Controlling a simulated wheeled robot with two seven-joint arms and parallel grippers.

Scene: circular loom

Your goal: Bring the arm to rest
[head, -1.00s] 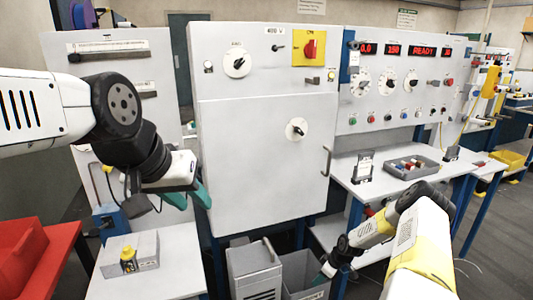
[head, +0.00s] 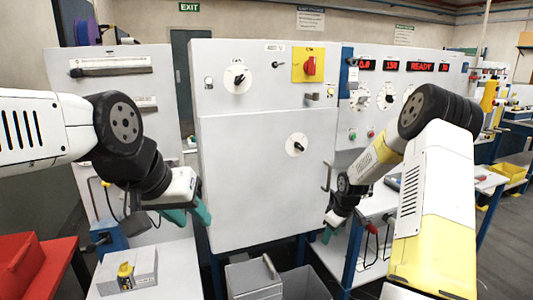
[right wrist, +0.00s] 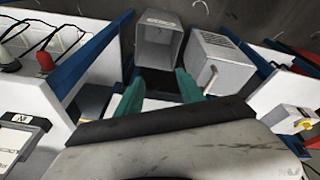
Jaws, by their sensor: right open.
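My left gripper (head: 188,214) has teal fingertips and hangs in front of the lower left of the big grey cabinet (head: 260,190). Its fingers are apart with nothing between them. My right arm is raised and bent at the right of the head view. My right gripper (head: 328,234) points down beside the cabinet's lower right edge, below the door handle (head: 327,177), and is partly hidden by its wrist. In the right wrist view its two teal fingers (right wrist: 159,92) are spread and empty, above the floor area near two grey bins.
A white bench with blue legs (head: 372,208) is close to the right arm. A red bin (head: 32,268) and a small table with a grey block (head: 143,268) are at left.

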